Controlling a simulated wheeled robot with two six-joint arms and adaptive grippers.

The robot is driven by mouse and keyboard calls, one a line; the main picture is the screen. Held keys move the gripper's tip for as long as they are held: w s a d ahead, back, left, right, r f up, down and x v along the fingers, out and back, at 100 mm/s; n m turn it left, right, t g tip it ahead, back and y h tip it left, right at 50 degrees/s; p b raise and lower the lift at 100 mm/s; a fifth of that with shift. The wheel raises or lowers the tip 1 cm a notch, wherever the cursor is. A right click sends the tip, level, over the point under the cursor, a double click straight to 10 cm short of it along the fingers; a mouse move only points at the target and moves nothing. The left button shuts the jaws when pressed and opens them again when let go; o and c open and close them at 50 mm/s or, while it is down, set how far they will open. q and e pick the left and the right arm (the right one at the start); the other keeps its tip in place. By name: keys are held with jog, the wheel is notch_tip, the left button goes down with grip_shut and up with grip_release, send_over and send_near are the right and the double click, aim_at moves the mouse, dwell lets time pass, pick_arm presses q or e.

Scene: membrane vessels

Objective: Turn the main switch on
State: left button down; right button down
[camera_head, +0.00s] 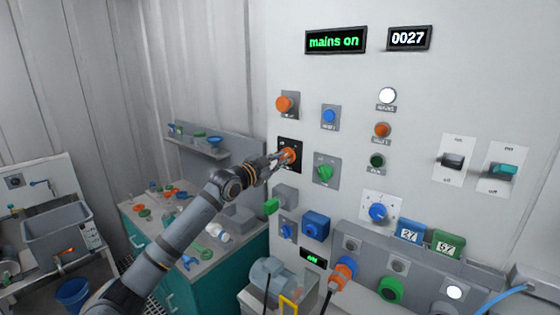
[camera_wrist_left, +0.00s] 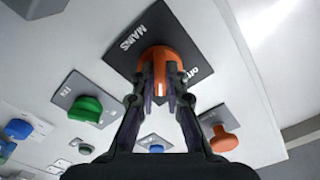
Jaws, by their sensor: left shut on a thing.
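The main switch is an orange rotary knob (camera_head: 291,153) on a black square plate on the white wall panel. In the left wrist view the orange knob (camera_wrist_left: 162,58) sits on a black plate (camera_wrist_left: 196,68) lettered MAINS. My left gripper (camera_head: 280,157) reaches it from the lower left, and in the wrist view its two fingers (camera_wrist_left: 164,85) are shut on the knob's sides. The display (camera_head: 335,40) at the top of the panel reads "mains on" in green. My right gripper is not in view.
An orange button (camera_head: 286,104) is above the switch, and a green knob (camera_head: 325,171) is close to its right. A blue button (camera_head: 329,116) and a blue dial (camera_head: 378,212) are also on the panel. A bench (camera_head: 125,212) with small parts stands left, beyond my arm.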

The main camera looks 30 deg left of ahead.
pick_arm(q)
jog(key=shift+r, duration=0.25)
jog(key=c, duration=1.3)
grip_release()
jog(key=shift+a+f, duration=0.1)
jog(key=shift+a, duration=0.05)
jog(key=o, duration=0.7)
jog(key=shift+w+d+f, duration=0.2)
jog(key=shift+w, duration=0.15)
jog(key=shift+s+a, duration=0.1)
jog(key=shift+r, duration=0.15)
notch_tip(320, 180, up, 10)
jog(key=shift+f, duration=0.15)
